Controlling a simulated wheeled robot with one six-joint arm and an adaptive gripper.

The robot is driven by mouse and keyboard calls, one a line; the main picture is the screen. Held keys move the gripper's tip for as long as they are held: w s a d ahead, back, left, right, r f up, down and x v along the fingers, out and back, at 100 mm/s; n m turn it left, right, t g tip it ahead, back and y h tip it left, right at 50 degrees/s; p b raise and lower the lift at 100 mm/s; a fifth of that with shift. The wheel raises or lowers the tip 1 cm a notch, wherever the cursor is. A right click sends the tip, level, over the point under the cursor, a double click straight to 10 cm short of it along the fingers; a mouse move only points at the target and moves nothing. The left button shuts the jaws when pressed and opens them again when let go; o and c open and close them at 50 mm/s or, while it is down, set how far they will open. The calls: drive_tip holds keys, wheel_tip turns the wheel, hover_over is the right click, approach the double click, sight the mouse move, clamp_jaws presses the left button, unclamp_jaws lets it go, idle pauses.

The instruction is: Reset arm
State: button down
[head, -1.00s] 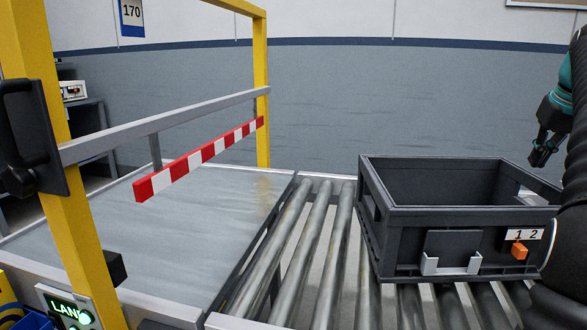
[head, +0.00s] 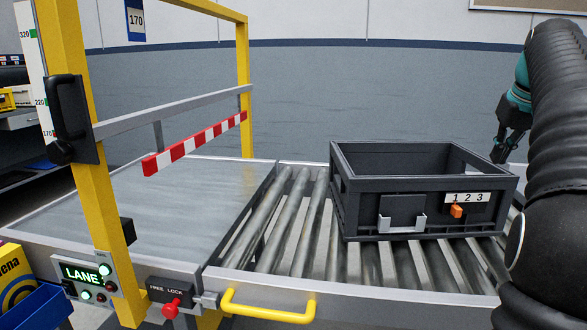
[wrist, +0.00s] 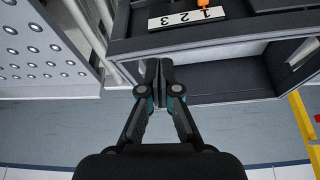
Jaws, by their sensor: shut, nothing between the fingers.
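My gripper (head: 503,150) is at the right of the head view, behind the far right corner of the dark crate, partly hidden by my own arm. The wrist view shows the gripper (wrist: 160,66) with its fingers together and nothing between them. The crate (head: 370,213) stands on the rollers, with a "1 2 3" label and an orange tab on its near side. In the wrist view the crate (wrist: 235,48) is upside down beyond the fingertips. I cannot tell the exact gap between them.
A roller conveyor (head: 285,225) carries the crate. To its left is a metal platform (head: 165,205) with a yellow frame (head: 75,150) and a red-and-white striped bar (head: 195,143). A yellow handle (head: 268,310), a red knob (head: 171,308) and a lit LANE panel (head: 82,273) are at the front.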

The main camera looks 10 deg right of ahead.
drive_tip(key=s+a+f, duration=0.3)
drive_tip(key=a, duration=0.4)
drive_tip(key=s+a+f+n, duration=0.1)
drive_tip(key=s+a+f, duration=0.15)
drive_tip(key=a, duration=0.55)
drive_tip(key=s+a+f, duration=0.3)
drive_tip(key=a, duration=0.4)
drive_tip(key=s+a+f+n, duration=0.1)
drive_tip(key=s+a+f, duration=0.4)
drive_tip(key=f, duration=0.3)
drive_tip(key=s+a+f+n+t+y, duration=0.1)
drive_tip(key=s+a+f, duration=0.4)
drive_tip(key=s+f, duration=0.3)
drive_tip(key=shift+s+a+f, duration=0.3)
drive_tip(key=shift+f, duration=0.25)
